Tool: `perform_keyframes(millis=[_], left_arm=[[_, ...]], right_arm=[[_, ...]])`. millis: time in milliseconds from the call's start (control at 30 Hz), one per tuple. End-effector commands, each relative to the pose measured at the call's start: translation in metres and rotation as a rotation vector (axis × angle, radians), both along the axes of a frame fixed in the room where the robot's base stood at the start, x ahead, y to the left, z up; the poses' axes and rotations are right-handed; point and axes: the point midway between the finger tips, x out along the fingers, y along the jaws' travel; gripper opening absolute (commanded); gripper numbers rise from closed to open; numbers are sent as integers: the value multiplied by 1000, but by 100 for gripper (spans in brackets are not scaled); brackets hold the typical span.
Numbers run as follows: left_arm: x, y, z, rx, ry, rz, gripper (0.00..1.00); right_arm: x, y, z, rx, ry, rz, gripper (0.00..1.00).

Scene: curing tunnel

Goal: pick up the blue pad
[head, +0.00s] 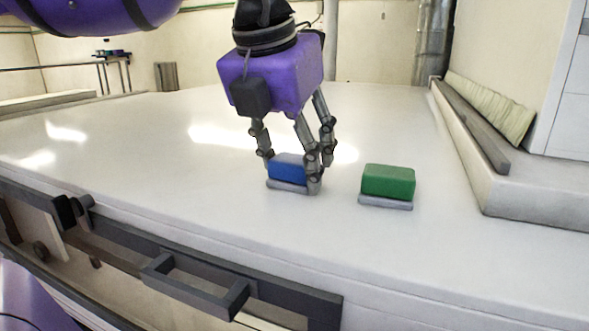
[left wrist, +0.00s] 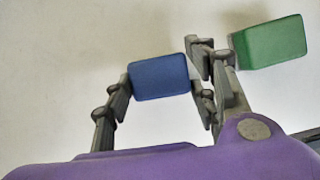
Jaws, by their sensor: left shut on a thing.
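The blue pad (head: 287,168) is a blue block above a grey base (head: 287,186) on the white surface in the head view. My left gripper (head: 292,174) comes down over it from above, with its fingers shut on the pad's two sides. In the left wrist view, the blue pad (left wrist: 158,76) sits between the fingertips of my left gripper (left wrist: 160,84). I cannot tell whether the pad is apart from the grey base. My right gripper is not in view.
A green pad (head: 388,181) on a grey base stands close to the right of the blue one; it also shows in the left wrist view (left wrist: 270,42). A raised ledge (head: 530,190) bounds the surface on the right. A dark handle (head: 195,287) is at the front edge. The left of the surface is clear.

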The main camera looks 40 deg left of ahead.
Motion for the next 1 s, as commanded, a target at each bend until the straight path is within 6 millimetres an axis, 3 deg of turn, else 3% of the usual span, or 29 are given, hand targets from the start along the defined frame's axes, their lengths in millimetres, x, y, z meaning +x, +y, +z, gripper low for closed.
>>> perform_keyframes(millis=[267,467,867,1000], left_arm=[[1,0,7,1,-2,1,26],[1,0,36,0,-4,3,26],[1,-1,174,1,-6,5,26],[-1,-1,221,-2,-4,0,26]], right_arm=[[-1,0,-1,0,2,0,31],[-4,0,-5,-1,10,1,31],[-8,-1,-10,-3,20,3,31],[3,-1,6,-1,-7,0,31]])
